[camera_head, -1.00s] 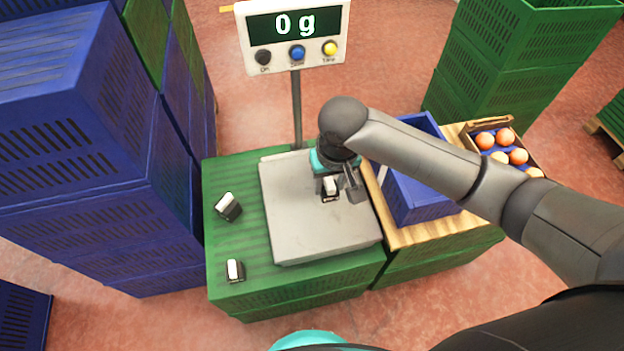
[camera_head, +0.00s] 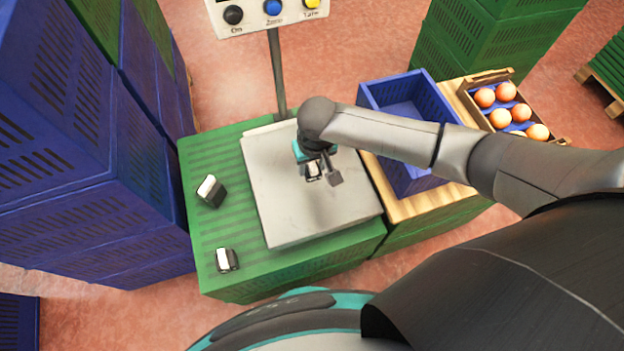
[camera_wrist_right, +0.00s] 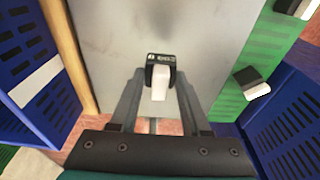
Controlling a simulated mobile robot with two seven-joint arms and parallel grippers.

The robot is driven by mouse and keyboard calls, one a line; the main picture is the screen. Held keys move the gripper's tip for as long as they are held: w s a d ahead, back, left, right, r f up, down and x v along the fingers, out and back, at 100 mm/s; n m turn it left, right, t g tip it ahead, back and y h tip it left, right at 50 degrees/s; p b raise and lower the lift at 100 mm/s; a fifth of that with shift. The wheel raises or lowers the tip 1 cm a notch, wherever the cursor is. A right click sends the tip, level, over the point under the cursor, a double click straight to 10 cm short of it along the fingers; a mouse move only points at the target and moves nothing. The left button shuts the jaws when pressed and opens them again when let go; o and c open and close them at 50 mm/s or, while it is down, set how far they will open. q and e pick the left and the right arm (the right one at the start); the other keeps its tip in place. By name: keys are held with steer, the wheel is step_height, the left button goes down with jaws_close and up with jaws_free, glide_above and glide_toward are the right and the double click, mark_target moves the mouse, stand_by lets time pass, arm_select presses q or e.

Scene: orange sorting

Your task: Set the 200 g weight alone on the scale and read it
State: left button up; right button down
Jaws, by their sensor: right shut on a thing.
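A black and white weight (camera_head: 313,170) is between the fingers of my right gripper (camera_head: 322,174), over the scale's grey plate (camera_head: 300,220). In the right wrist view, my right gripper (camera_wrist_right: 158,92) is shut on this weight (camera_wrist_right: 160,78); the marking on its black part is too small to read. I cannot tell whether it touches the plate. The scale's panel (camera_head: 268,12) shows its buttons, but the number display is cut off at the top. Two similar weights, a far one (camera_head: 210,191) and a near one (camera_head: 227,260), lie left of the plate. My left gripper is out of view.
The scale stands on a green crate (camera_head: 205,228). A blue crate (camera_head: 432,100) and a box of oranges (camera_head: 553,142) sit on a wooden surface to the right. Tall blue crates (camera_head: 70,180) stand close on the left. The scale's post (camera_head: 277,75) rises behind the plate.

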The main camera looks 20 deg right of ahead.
step_height(320, 180, down, 2)
steer(key=shift+f+b, duration=0.15)
steer(key=shift+b, duration=0.15)
step_height(320, 180, down, 4)
steer(key=shift+r+b, duration=0.25)
steer(key=shift+b, duration=0.6)
steer(key=shift+w, duration=0.1)
steer(key=shift+f, duration=0.25)
steer(key=c, duration=0.7)
jaws_free()
steer(key=o, duration=0.3)
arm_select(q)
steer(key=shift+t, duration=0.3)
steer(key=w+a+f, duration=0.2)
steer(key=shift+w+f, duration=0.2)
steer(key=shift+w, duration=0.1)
arm_select(e)
steer(key=shift+o, duration=0.2)
steer(key=shift+r, duration=0.1)
